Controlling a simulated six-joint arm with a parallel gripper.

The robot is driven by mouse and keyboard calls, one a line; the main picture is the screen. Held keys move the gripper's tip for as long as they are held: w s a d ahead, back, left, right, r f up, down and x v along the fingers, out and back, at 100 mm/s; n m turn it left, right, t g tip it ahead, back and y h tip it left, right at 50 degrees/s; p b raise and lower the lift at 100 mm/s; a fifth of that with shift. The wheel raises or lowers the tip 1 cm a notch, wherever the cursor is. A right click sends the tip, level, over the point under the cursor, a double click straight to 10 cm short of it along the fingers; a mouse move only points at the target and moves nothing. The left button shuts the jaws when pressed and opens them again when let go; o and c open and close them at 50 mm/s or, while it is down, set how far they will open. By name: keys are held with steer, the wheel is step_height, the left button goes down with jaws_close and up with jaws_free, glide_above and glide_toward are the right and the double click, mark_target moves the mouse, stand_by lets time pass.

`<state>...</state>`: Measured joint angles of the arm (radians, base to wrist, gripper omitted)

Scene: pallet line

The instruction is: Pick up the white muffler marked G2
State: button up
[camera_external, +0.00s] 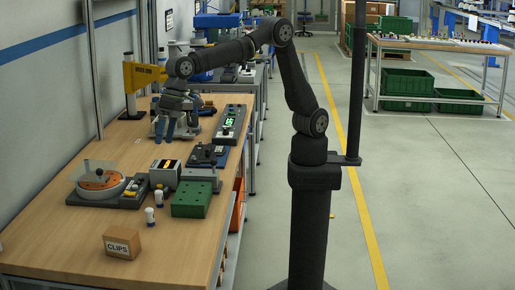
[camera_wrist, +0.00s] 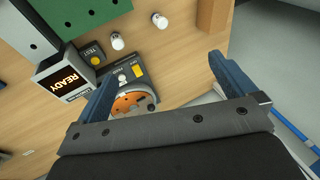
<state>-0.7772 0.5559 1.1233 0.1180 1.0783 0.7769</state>
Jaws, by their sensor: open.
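Two small white mufflers stand on the wooden bench near its front in the external view, a nearer one (camera_external: 150,216) and a farther one (camera_external: 158,198). The wrist view also shows two white mufflers, one near the test box (camera_wrist: 117,42) and one farther right (camera_wrist: 160,20). No G2 mark is readable, so I cannot tell which is G2. My gripper (camera_external: 161,137) is open, over the far part of the bench, well away from both mufflers. In the wrist view its blue fingers (camera_wrist: 163,68) are spread with nothing between them.
A green block with holes (camera_external: 191,199) lies right of the mufflers, and a CLIPS box (camera_external: 122,243) stands in front. Behind are a READY display (camera_wrist: 62,80) and a round fixture with an orange disc (camera_external: 101,182). A yellow sign (camera_external: 143,74) stands by my gripper. Bare bench lies at front left.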

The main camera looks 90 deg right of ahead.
steer(key=c, duration=1.1)
steer(key=m+g+y, duration=0.2)
steer(key=m+y, duration=0.1)
steer(key=m, duration=1.5)
glide_toward(149, 208)
steer(key=x, duration=0.7)
steer(key=shift+w+d+f, duration=0.25)
steer(key=shift+w+d, duration=0.05)
steer(key=shift+d, duration=0.05)
steer(key=shift+s+a+r+x, duration=0.1)
steer(key=shift+s+x, duration=0.05)
steer(key=shift+x, duration=0.8)
steer(key=shift+s+a+r+x, duration=0.1)
steer(key=shift+x, duration=0.8)
steer(key=shift+s+a+x, duration=0.1)
steer(key=shift+s+x, duration=0.05)
steer(key=shift+x, duration=0.8)
